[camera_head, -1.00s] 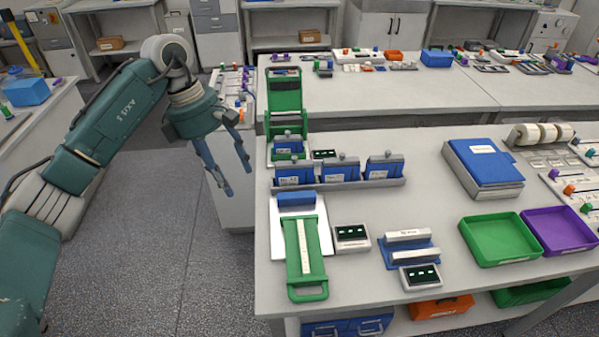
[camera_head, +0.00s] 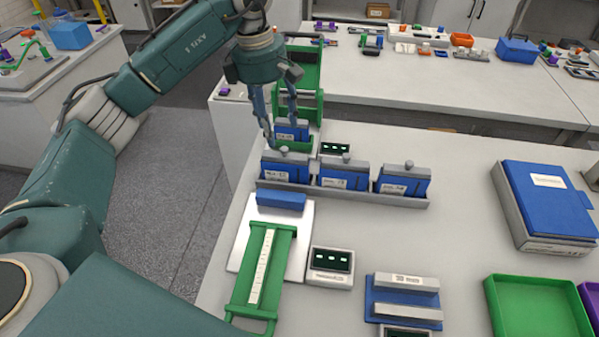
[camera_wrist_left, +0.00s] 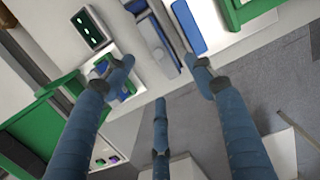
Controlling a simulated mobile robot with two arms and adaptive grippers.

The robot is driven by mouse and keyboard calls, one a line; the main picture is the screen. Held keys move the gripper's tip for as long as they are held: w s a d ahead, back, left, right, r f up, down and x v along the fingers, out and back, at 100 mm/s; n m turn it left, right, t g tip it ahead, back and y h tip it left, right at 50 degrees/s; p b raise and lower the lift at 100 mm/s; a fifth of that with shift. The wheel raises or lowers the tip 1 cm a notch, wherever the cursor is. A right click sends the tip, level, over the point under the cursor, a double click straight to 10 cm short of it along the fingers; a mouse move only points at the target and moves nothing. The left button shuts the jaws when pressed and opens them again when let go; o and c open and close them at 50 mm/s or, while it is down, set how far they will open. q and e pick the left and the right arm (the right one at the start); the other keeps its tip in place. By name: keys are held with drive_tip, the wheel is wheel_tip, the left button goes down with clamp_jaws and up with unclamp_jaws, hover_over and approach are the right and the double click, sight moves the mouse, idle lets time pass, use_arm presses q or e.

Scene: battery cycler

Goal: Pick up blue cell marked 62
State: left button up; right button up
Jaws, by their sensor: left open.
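Three blue cells, left (camera_head: 285,168), middle (camera_head: 343,175) and right (camera_head: 403,182), stand upright in a grey rack (camera_head: 345,197). Another blue cell (camera_head: 290,132) sits in the green press-like fixture (camera_head: 299,62) behind the rack. The label numbers are too small to read, so I cannot tell which cell is 62. My left gripper (camera_head: 281,136) is open, its fingers pointing down just behind the left rack cell and in front of the fixture cell. In the left wrist view its fingers (camera_wrist_left: 158,85) are spread, with nothing held. My right gripper is not in view.
A green-handled fixture (camera_head: 262,275) with a blue block (camera_head: 281,199) lies in front of the rack. Small display boxes (camera_head: 331,268) stand beside it. A blue binder (camera_head: 548,200) and a green tray (camera_head: 535,308) are at right. Bare tabletop lies between rack and binder.

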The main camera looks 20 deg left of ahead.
sight(286, 161)
use_arm(q)
drive_tip(key=shift+w+d+f+b, duration=0.2)
drive_tip(key=shift+f+b, duration=0.1)
drive_tip(key=shift+f, duration=0.3)
drive_tip(key=f, duration=0.1)
drive_tip(key=f+p, duration=0.1)
drive_tip(key=f, duration=0.3)
drive_tip(key=shift+w+d, duration=0.25)
drive_tip(key=shift+d, duration=0.1)
drive_tip(key=f+p, duration=0.2)
drive_tip(key=f, duration=0.1)
drive_tip(key=d+f, duration=0.1)
drive_tip(key=shift+s+f+p, duration=0.1)
drive_tip(key=shift+f+p, duration=0.3)
drive_tip(key=shift+f, duration=0.5)
drive_tip(key=c, duration=1.3)
drive_tip(key=shift+r, duration=0.1)
clamp_jaws()
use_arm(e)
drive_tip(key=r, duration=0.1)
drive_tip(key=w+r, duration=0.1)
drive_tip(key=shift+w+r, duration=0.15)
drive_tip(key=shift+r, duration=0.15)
